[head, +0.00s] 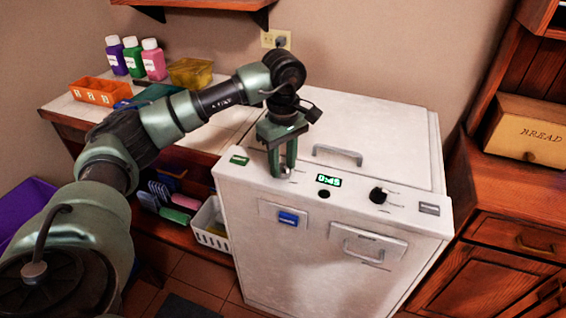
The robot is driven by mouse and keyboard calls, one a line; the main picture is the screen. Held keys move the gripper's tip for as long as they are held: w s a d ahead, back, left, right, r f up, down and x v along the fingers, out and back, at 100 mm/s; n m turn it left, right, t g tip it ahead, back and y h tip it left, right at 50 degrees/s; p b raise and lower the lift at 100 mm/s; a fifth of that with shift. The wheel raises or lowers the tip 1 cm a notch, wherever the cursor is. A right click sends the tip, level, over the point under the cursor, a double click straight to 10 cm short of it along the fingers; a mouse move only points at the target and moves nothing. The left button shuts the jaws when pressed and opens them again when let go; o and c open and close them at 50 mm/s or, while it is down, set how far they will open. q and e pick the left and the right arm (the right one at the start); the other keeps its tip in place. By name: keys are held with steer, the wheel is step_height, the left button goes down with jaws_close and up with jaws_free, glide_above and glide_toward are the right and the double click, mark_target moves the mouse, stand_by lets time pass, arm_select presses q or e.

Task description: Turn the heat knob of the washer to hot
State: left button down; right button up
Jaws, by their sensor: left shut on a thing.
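The white washer (330,245) stands in the middle, with a control panel along its top front edge. My left gripper (283,170) points down at the left part of this panel. Its fingers are closed around a small knob there, which they mostly hide, so its setting cannot be read. A black knob (378,195) sits free on the right part of the panel, with small marks beside it too small to read. A lit display (328,180) lies between them. I cannot tell from labels which one is the heat knob. My right gripper is out of view.
A lid handle (338,154) rises behind the panel. Left of the washer, a counter holds several bottles (153,60), an orange tray (100,92) and a yellow container (191,72). A white basket (211,232) sits below. A bread box (525,128) stands right.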

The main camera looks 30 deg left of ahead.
mark_target(283, 165)
arm_select(q)
steer(key=shift+r, duration=0.1)
steer(key=c, duration=1)
jaws_free()
steer(key=shift+o, duration=0.2)
steer(key=shift+r+b, duration=0.3)
steer(key=shift+r, duration=3.55)
